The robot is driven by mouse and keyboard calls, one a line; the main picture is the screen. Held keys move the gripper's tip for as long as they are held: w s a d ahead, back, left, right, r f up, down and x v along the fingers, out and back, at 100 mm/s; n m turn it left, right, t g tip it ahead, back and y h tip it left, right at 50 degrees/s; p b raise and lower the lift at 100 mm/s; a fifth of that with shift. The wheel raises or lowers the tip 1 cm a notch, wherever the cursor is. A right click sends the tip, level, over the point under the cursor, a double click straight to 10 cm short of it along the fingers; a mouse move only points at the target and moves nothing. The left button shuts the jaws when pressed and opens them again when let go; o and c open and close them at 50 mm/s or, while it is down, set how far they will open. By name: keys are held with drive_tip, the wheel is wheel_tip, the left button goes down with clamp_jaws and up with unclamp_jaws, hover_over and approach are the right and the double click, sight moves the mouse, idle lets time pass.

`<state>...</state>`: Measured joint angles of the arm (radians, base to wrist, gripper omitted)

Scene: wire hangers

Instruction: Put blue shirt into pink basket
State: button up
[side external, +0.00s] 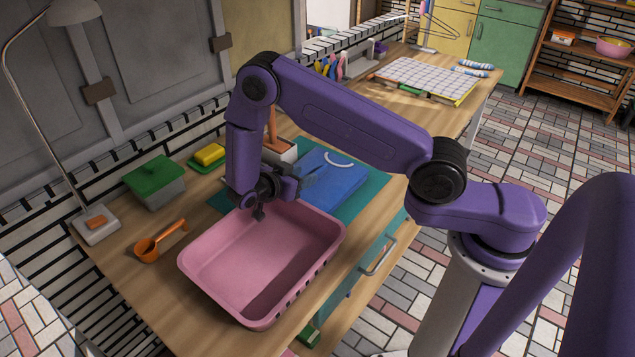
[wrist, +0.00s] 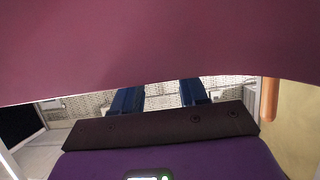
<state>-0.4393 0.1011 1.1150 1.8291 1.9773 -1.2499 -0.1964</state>
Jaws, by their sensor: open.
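The blue shirt (side external: 338,182) lies folded flat on a teal mat (side external: 372,190) behind and to the right of the basket, with a pale curved mark on its top. The pink basket (side external: 215,272) stands on the wooden table and its visible inside is empty. In the wrist view a dark pink surface, seemingly the basket, fills the top and hides much. The shirt cannot be made out there.
An orange scoop (side external: 150,248), a green-lidded box (side external: 156,182), a yellow sponge (side external: 209,154) and a lamp base (side external: 95,222) stand left of the basket.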

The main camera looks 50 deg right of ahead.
sight(317, 171)
drive_tip(key=shift+x, duration=2.7)
drive_tip(key=shift+w, duration=0.1)
drive_tip(key=shift+c, duration=0.3)
clamp_jaws()
